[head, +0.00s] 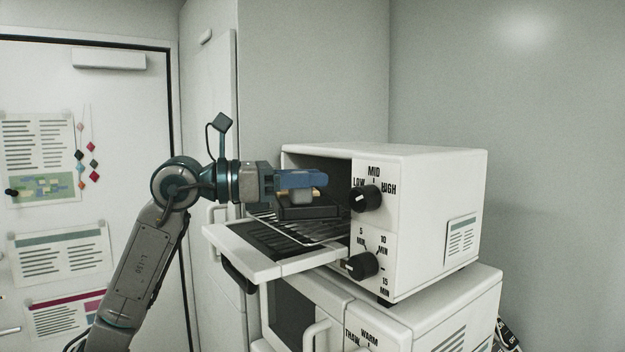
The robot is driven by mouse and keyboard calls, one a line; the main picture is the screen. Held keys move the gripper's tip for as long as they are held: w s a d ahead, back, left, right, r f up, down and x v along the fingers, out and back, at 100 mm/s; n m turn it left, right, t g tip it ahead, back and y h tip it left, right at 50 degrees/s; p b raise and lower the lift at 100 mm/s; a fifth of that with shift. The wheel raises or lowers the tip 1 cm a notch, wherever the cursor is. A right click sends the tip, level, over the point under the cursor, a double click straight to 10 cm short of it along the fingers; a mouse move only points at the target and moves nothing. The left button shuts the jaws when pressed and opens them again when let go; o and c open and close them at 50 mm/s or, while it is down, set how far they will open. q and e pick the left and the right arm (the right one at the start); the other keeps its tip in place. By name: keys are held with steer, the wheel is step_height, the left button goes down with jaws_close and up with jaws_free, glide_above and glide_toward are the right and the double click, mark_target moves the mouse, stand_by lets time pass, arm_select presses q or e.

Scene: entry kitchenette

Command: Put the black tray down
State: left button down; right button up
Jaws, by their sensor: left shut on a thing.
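My left gripper (314,191) reaches in from the left to the open front of the white toaster oven (430,165). It is shut on the black tray (308,212), which sits just below the fingers at the oven mouth. The tray is roughly level over the wire rack (305,233). I cannot tell whether its underside touches the rack. The fingers hide part of the tray. My right gripper is out of view.
The oven door (245,257) is folded down toward the left, below my left wrist. Two black knobs are on the oven front; the upper knob (365,198) is close to the gripper. The oven stands on a white microwave (400,315). A tall cabinet (210,120) is behind my arm.

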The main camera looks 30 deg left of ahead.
arm_select(q)
steer(key=shift+w+a+r, duration=0.1)
steer(key=shift+w+r, duration=0.05)
steer(key=shift+w, duration=0.6)
steer(key=shift+w+a+p, duration=0.15)
steer(key=shift+w+p, duration=0.1)
steer(key=shift+p, duration=0.05)
steer(key=shift+w+a+f, duration=0.1)
steer(key=shift+f, duration=0.15)
step_height(320, 180, down, 2)
steer(key=shift+f+p, duration=0.15)
steer(key=shift+p, duration=0.2)
steer(key=shift+f, duration=0.55)
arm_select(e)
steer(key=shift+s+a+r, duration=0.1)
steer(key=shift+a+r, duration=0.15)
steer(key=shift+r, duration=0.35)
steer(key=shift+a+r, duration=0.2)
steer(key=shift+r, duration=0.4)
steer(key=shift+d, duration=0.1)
